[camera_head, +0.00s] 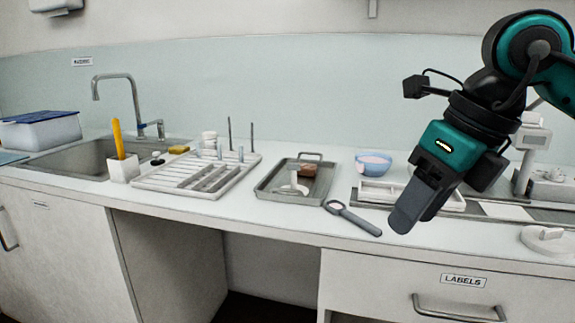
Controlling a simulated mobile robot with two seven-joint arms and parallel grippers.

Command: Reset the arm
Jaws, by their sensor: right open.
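My right arm comes in from the upper right, teal and black. Its gripper (412,212) points down and left, above the front part of the counter on the right. It is open, and nothing shows in it. The fingers overlap in this view, so the gap between them is hard to see. The gripper and arm hide part of a white tray and some of the counter behind them. My left gripper is not in view.
Below the gripper's left side lies a magnifying glass (357,221). A metal tray (262,188) holds a brown block and a white tool. A blue bowl (373,163) stands behind. A white rack (148,183), sink (70,160) and drawer (465,296) labelled LABELS also show.

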